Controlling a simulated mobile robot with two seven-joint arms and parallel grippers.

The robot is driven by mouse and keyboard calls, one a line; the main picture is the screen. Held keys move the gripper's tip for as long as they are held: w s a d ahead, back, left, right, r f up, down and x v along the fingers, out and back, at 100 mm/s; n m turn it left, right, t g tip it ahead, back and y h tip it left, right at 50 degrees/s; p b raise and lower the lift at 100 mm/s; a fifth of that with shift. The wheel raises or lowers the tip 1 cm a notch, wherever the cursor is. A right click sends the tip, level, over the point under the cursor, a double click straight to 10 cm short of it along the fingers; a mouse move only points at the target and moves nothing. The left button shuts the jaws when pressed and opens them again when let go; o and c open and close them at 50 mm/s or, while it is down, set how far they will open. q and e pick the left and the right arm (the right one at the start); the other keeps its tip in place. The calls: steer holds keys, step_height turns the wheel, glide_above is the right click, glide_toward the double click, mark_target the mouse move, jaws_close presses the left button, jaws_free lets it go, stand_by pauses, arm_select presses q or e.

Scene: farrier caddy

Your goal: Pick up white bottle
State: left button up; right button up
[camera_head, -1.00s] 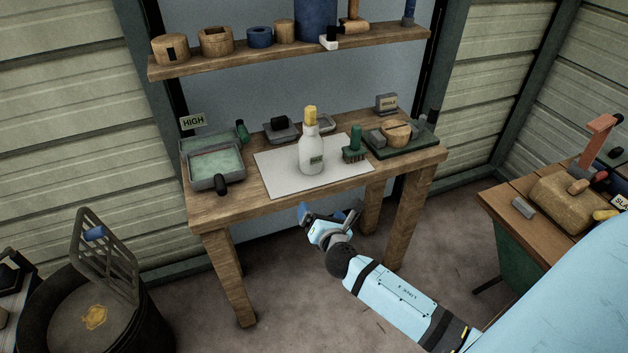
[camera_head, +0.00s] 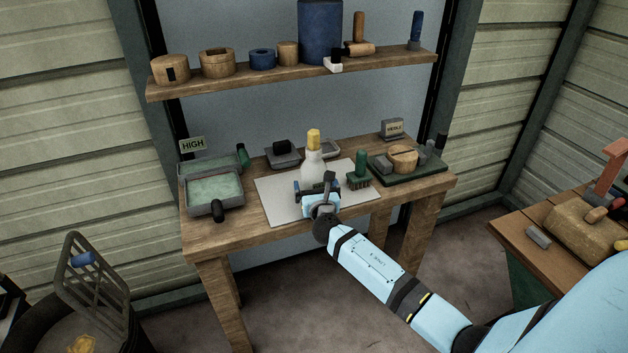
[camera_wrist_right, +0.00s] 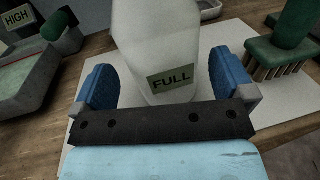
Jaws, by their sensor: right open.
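The white bottle (camera_head: 312,166) with a yellow cap stands upright on a pale mat (camera_head: 277,202) on the wooden table. In the right wrist view the bottle (camera_wrist_right: 165,35) carries a label reading FULL. My right gripper (camera_head: 318,187) is in front of the bottle and hides its lower part in the head view. In the right wrist view its two blue finger pads (camera_wrist_right: 160,85) are apart, one on each side of the bottle's lower body. I cannot tell whether either pad touches it. My left gripper is not in view.
A green brush (camera_head: 360,171) stands just right of the bottle. A tray (camera_head: 214,189) and a HIGH sign (camera_head: 193,144) are at the table's left. A green board (camera_head: 409,165) with a wooden piece is at the right. A shelf (camera_head: 290,71) runs above.

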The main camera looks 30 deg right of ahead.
mark_target(314, 177)
steer(key=x, duration=0.2)
steer(key=shift+w+d, duration=0.25)
steer(key=shift+w, duration=0.1)
steer(key=shift+w+d, duration=0.2)
steer(key=shift+w, duration=0.15)
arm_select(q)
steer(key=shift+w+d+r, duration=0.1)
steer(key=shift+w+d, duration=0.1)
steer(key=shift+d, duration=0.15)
arm_select(e)
steer(key=c, duration=1.1)
steer(key=shift+r, duration=0.1)
steer(key=shift+c, duration=0.5)
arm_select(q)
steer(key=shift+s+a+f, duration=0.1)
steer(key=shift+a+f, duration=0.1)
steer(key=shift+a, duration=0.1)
arm_select(e)
steer(key=shift+r, duration=0.1)
